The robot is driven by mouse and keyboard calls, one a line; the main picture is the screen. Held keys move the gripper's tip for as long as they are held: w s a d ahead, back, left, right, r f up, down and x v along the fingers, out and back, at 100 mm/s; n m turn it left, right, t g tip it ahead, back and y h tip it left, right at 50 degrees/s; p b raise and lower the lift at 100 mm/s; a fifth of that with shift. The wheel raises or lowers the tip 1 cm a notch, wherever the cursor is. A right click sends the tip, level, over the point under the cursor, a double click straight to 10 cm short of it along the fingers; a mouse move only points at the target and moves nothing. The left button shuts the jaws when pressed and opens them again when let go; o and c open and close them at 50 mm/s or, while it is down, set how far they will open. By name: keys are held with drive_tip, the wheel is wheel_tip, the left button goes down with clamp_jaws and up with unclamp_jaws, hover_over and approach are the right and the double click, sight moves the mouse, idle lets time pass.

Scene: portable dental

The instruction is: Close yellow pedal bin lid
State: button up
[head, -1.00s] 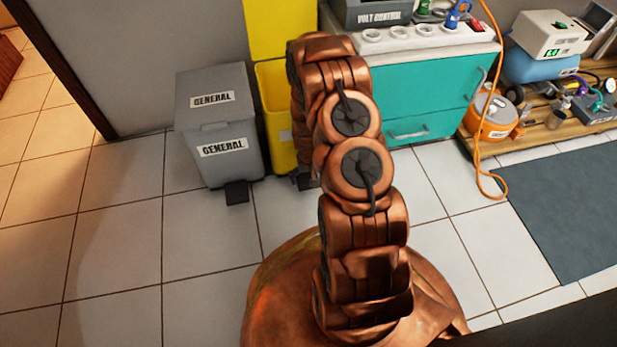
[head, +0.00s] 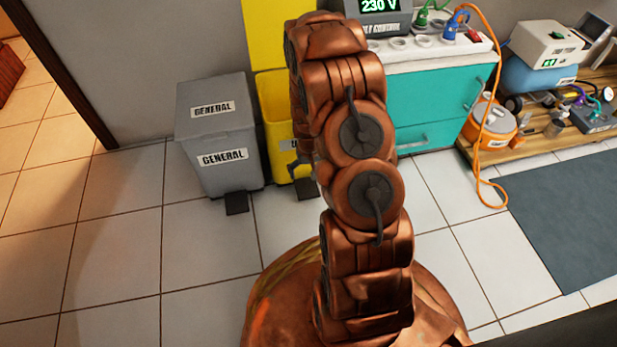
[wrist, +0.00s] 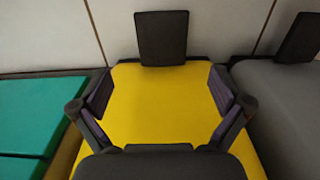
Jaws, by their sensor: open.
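The yellow pedal bin (head: 272,112) stands against the wall, beside the grey bin. Its lid (head: 281,35) is upright and open in the head view. My arm covers much of the bin's right side. In the wrist view a yellow surface of the bin (wrist: 160,105) fills the space between my fingers, with its dark pedal (wrist: 163,38) beyond it. I cannot tell if the fingers touch it. My gripper (wrist: 161,105) is open, with nothing between its fingers; in the head view it is mostly hidden by my arm.
A grey bin (head: 222,135) labelled GENERAL stands closed on the left. A teal cabinet (head: 437,108) is on the right, with an orange cable (head: 482,150) hanging to the floor. A low wooden shelf (head: 535,148) with equipment stands farther right. The tiled floor at left is clear.

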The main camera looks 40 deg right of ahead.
drive_tip(key=shift+r, duration=1.2)
